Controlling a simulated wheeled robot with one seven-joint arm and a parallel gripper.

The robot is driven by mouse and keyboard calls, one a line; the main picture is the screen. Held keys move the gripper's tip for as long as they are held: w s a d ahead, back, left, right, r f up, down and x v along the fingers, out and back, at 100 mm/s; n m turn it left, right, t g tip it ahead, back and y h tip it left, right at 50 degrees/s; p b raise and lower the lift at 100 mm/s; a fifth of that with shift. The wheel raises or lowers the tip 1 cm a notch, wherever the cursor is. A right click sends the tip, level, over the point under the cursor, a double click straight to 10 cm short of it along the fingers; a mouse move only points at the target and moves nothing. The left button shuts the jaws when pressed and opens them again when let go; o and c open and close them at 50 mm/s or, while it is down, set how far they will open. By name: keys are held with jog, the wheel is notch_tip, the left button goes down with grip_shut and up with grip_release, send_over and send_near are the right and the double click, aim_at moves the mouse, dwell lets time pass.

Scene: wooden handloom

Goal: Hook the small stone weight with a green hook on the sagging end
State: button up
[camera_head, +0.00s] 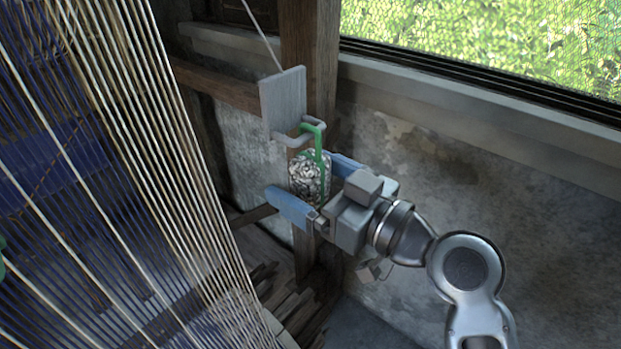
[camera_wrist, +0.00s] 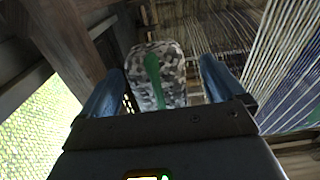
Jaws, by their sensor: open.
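The small stone weight (camera_head: 307,178) is speckled grey and white, with a green hook (camera_head: 318,146) rising from it. The hook's top meets the grey bar loop (camera_head: 300,132) under a flat grey plate (camera_head: 283,100), which hangs from a pale cord. The weight hangs below that loop. My gripper (camera_head: 318,187) is open, its blue fingers on either side of the weight. In the wrist view the stone weight (camera_wrist: 172,68) with its green strap (camera_wrist: 152,75) sits between the two spread fingers, with gaps visible.
The loom's pale warp threads (camera_head: 165,140) slope along the left. A wooden post (camera_head: 308,45) stands behind the plate, against a stone wall (camera_head: 430,170) under a window ledge (camera_head: 470,105). Wooden pieces (camera_head: 285,295) lie below.

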jog(key=shift+d, duration=0.1)
jog(key=f+b+v, duration=0.1)
jog(key=b+v, duration=0.2)
jog(key=v, duration=0.5)
jog(key=shift+s+d, duration=0.3)
dwell(0.8)
jog(key=shift+o, duration=0.4)
jog(key=shift+d, duration=0.1)
jog(key=s+d+f+m+t+h+p, duration=0.3)
jog(key=s+d+f+m+h, duration=0.75)
jog(key=s+d, duration=0.35)
jog(key=s+r+h+p, duration=0.2)
jog(key=s, duration=0.7)
jog(key=s+d+r+h+p, duration=0.1)
jog(key=s+r+p, duration=0.1)
jog(key=s, duration=0.6)
jog(key=shift+s+d+r+t+h, duration=0.3)
jog(key=shift+s+r+t+h, duration=0.1)
jog(key=shift+r, duration=0.35)
